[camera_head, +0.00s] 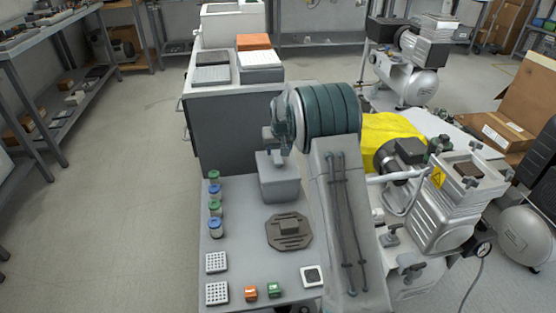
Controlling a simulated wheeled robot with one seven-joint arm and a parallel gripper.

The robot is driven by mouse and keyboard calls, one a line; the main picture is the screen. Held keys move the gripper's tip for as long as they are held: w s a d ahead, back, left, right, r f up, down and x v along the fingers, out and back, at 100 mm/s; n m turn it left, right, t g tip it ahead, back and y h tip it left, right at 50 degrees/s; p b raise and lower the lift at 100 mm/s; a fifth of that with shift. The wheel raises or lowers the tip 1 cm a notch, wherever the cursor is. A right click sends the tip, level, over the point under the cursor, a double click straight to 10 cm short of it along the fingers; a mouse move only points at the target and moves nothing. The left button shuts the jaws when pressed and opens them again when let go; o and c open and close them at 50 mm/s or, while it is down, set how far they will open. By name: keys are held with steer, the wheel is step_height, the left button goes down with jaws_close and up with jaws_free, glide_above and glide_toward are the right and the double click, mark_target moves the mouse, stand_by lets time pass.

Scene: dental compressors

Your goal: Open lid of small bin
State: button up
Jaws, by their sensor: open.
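A small grey bin (281,186) with tapered sides stands upright on the near grey bench top, left of my arm. Its upper edge shows, but my wrist partly covers its top, so I cannot tell how its lid sits. My arm rises from the lower right, bends at a dark teal banded joint and reaches left over the bin. My gripper (273,150) is open at the bin's top, seen small and partly hidden. I cannot tell whether its fingers touch the lid.
Several capped jars (215,208) line the bench's left edge. Orange (251,293) and green (274,290) pieces lie at the front. A compressor (445,205) stands right. Floor at left is clear.

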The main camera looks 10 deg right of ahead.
mark_target(278, 158)
steer(key=x, duration=0.6)
steer(key=shift+b, duration=0.4)
jaws_close()
